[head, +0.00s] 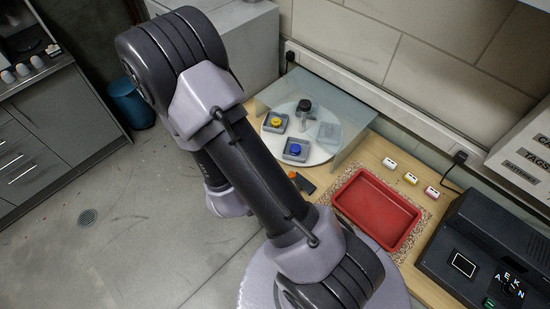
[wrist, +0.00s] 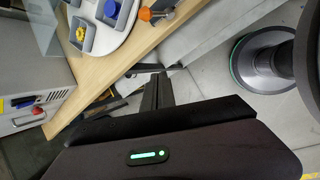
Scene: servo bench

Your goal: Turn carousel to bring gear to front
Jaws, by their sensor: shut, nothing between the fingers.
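The carousel is a white round disc (head: 315,152) on the bench, partly behind clear panels. It carries grey trays: one with a yellow round piece (head: 276,122), one with a blue round piece (head: 295,149), and a pale tray (head: 328,132) behind a panel. A dark upright post (head: 304,108) stands toward its back. Which piece is the gear is not clear; the yellow piece (wrist: 81,34) looks toothed in the wrist view, with the blue piece (wrist: 110,8) beside it. My gripper (wrist: 157,78) is shut and empty, over floor beyond the bench edge, apart from the carousel. My arm hides it in the head view.
An orange knob on a dark block (head: 303,182) sits at the bench front by the carousel. A red tray (head: 375,210) and several small labelled blocks (head: 410,178) lie to the right. A black machine (head: 490,250) stands farther right. Clear panels (head: 352,142) flank the disc.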

